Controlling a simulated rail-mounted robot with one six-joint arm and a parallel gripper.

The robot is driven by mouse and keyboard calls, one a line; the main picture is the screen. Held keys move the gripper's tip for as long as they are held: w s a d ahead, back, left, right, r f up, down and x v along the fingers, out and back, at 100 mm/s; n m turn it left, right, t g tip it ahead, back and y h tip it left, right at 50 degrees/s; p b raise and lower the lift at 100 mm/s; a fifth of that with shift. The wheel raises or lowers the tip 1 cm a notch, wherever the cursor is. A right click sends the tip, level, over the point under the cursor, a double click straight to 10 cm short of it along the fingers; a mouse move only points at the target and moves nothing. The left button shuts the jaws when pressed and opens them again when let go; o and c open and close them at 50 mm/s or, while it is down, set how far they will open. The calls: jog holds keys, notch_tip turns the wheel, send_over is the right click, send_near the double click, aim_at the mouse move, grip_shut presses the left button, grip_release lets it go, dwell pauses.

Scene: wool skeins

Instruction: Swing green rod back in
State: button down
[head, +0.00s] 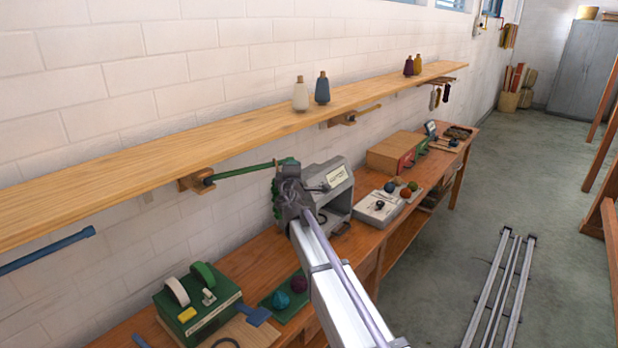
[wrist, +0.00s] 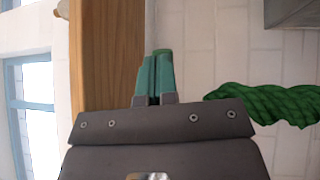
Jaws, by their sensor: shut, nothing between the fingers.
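The green rod (head: 245,170) reaches out to the right from a wooden bracket (head: 197,180) under the wall shelf. It stands away from the wall, and its far end meets my wrist in the head view. A green twisted skein (wrist: 268,103) hangs close beside my gripper; a bit of it shows in the head view (head: 277,198), partly behind my wrist. My gripper (wrist: 154,76) has its teal fingertips together and empty. The rod is not clear in the wrist view, so I cannot tell whether the fingers touch it.
The long wooden shelf (head: 120,165) runs just above, holding several cones of yarn. A grey machine (head: 335,188) stands on the bench by my wrist. A green winder (head: 197,305) sits nearer on the bench. A blue rod (head: 47,250) lies along the wall at left.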

jog(key=w+a, duration=0.5)
jog(key=w, duration=0.3)
jog(key=shift+w+a+r, duration=0.25)
jog(key=shift+w+a, duration=0.1)
jog(key=shift+a, duration=0.05)
